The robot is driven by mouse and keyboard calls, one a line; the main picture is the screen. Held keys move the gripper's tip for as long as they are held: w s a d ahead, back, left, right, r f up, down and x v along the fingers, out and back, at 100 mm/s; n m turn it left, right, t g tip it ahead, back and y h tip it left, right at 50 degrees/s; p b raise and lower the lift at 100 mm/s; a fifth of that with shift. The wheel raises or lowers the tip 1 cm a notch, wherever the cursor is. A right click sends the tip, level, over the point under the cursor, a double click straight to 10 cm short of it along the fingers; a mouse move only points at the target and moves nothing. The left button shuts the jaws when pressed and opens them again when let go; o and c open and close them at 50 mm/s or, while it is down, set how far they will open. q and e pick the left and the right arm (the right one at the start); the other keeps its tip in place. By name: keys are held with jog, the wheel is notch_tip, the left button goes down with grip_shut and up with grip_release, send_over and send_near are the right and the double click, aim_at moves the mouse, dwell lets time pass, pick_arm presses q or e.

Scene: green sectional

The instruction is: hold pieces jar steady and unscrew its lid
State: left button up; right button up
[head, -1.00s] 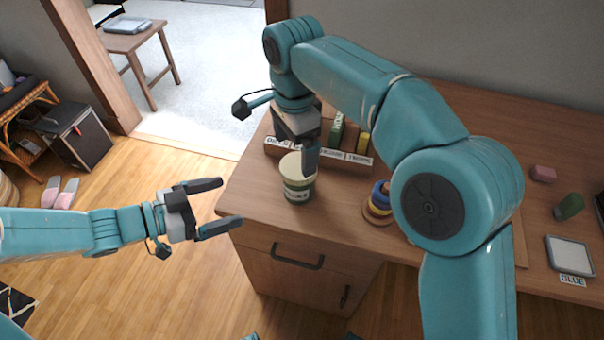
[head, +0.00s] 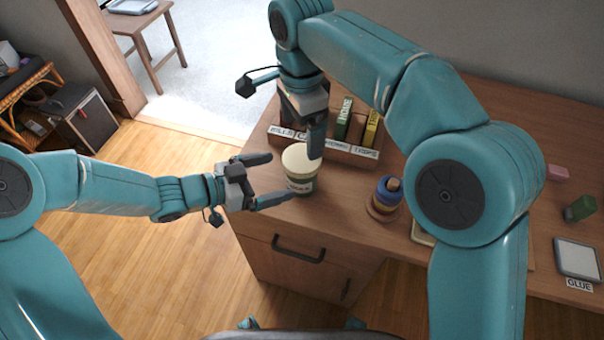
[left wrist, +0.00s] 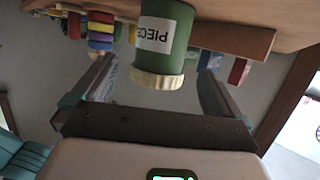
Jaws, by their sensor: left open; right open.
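The pieces jar (head: 301,184) is green with a white label and stands upright on the desk near its left edge. Its cream lid (head: 299,157) is on top. In the left wrist view the jar (left wrist: 172,32) appears upside down, with the lid (left wrist: 158,79) between the fingers. My left gripper (head: 272,180) is open, its fingertips at the jar's left side; I cannot tell whether they touch it. My right gripper (head: 302,130) is open and points down above and just behind the lid. Its far finger is partly hidden.
A labelled wooden rack (head: 340,150) with several coloured blocks stands behind the jar. A ring stacker (head: 385,198) stands to the jar's right. A grey tray (head: 577,258), a green block (head: 579,208) and a pink block (head: 558,173) lie farther right. The desk's front edge is close.

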aim_at(302, 158)
pick_arm(q)
jog(key=x, duration=0.6)
jog(key=shift+w+d, duration=0.1)
pick_arm(e)
jog(key=shift+w, duration=0.1)
pick_arm(q)
jog(key=c, duration=1.7)
grip_shut()
pick_arm(e)
jog(key=n, duration=0.8)
jog(key=shift+n, duration=0.4)
jog(key=shift+f, duration=0.15)
notch_tip(302, 158, down, 7)
jog(key=shift+f, duration=0.15)
